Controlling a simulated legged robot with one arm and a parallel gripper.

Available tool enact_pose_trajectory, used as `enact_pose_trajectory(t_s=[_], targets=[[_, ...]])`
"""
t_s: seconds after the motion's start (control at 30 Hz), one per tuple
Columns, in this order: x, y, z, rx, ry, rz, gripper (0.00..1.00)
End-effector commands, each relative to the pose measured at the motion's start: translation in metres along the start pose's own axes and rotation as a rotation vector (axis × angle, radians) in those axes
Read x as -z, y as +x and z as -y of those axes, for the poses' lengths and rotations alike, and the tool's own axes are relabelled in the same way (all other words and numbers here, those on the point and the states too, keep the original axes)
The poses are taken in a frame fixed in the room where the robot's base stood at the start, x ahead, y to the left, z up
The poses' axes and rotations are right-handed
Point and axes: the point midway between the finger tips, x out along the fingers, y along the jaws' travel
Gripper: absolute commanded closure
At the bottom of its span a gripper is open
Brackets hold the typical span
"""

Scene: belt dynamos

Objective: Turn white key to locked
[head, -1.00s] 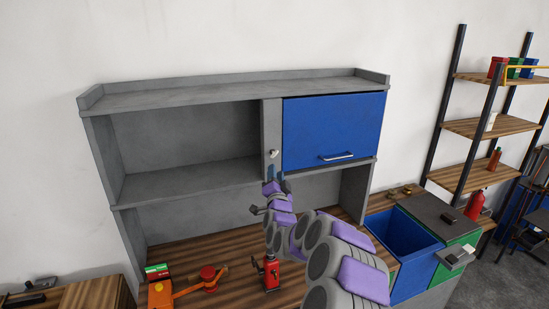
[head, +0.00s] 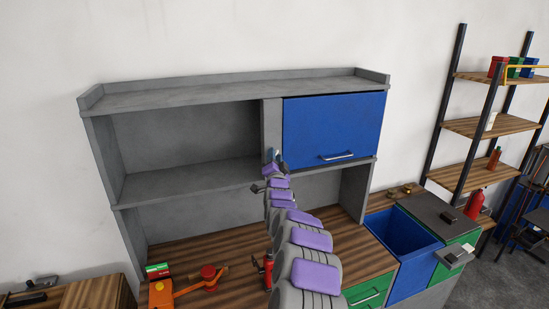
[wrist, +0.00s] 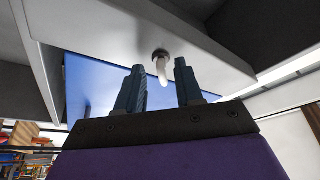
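The white key (wrist: 162,67) sticks out of a dark round lock on the grey panel in the wrist view. It hangs just beyond and between the two fingertips of my gripper (wrist: 157,72). The fingers are apart, with a clear gap, and no contact with the key shows. In the head view my gripper (head: 275,158) is at the grey upright beside the blue cabinet door (head: 333,130). It hides the key and lock there. The blue door is shut.
An open grey shelf bay (head: 185,145) lies left of the upright. Below, the wooden worktop (head: 225,250) holds an orange tool (head: 162,293) and a red tool (head: 268,270). A blue bin (head: 402,240) stands at right, with a wooden shelf rack (head: 488,127) behind.

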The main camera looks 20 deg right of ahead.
Motion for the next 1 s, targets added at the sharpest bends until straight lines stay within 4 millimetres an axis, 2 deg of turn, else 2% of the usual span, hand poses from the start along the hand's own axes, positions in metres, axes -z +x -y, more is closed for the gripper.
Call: enact_pose_trajectory(t_s=[0.43, 0.8, 1.0], targets=[[-0.0007, 0.0043, 0.0014, 0.001, 0.001, 0.001, 0.64], [-0.0005, 0.0043, 0.0013, 0.001, 0.001, 0.001, 0.99], [-0.0004, 0.0043, 0.0011, 0.001, 0.001, 0.0, 1.0]])
